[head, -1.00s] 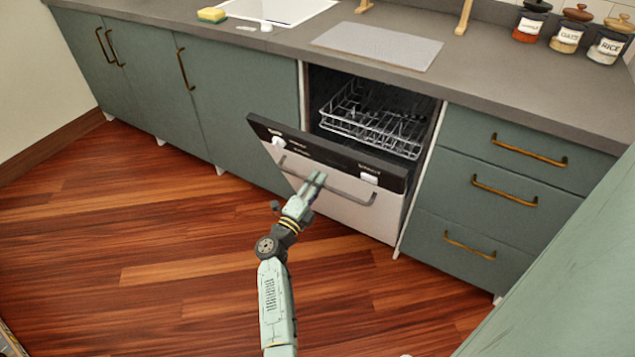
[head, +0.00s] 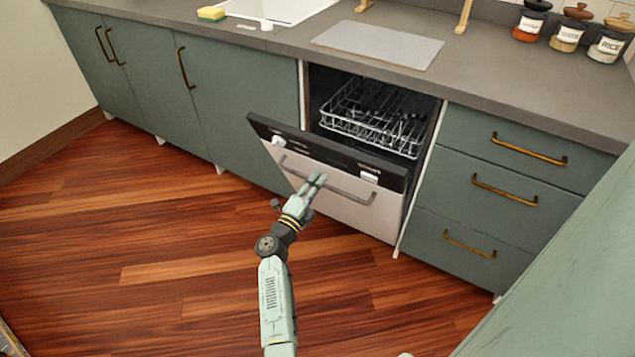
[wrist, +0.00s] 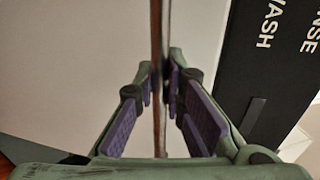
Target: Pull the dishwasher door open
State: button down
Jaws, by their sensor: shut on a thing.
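The dishwasher door (head: 345,208) is tilted partly open, with a white front and a black top panel. Its bar handle (head: 345,190) runs across the front below the panel. My gripper (head: 318,178) is at the left part of this handle. In the wrist view, my gripper (wrist: 160,75) has its purple-padded fingers closed around the thin handle bar (wrist: 160,30), which runs between them. The black panel (wrist: 275,70) with white lettering is at the right there. A wire rack (head: 375,118) shows inside the dishwasher behind the door.
Green cabinets (head: 235,110) stand to the left and drawers with brass handles (head: 500,200) to the right. A green surface (head: 570,270) fills the lower right. The wooden floor (head: 180,240) in front of the door is clear apart from my arm.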

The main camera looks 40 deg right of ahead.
dwell(0.4)
jog(key=shift+a+f+b, duration=0.2)
jog(key=shift+f+b, duration=0.1)
jog(key=s+a+f+h+b, duration=0.1)
jog(key=s+a+f+b, duration=0.3)
jog(key=a+f+b, duration=0.3)
jog(key=a, duration=0.3)
jog(key=shift+s+a+f+t, duration=0.2)
jog(key=shift+a+f+t, duration=0.05)
jog(key=shift+f+t, duration=0.15)
jog(key=shift+r, duration=0.1)
jog(key=c, duration=1.7)
grip_release()
jog(key=shift+o, duration=0.2)
jog(key=s+a, duration=0.3)
jog(key=a, duration=0.4)
jog(key=s+a, duration=0.2)
jog(key=a, duration=0.4)
jog(key=shift+s+a+f, duration=0.35)
jog(key=shift+s+f, duration=0.05)
jog(key=shift+f, duration=0.05)
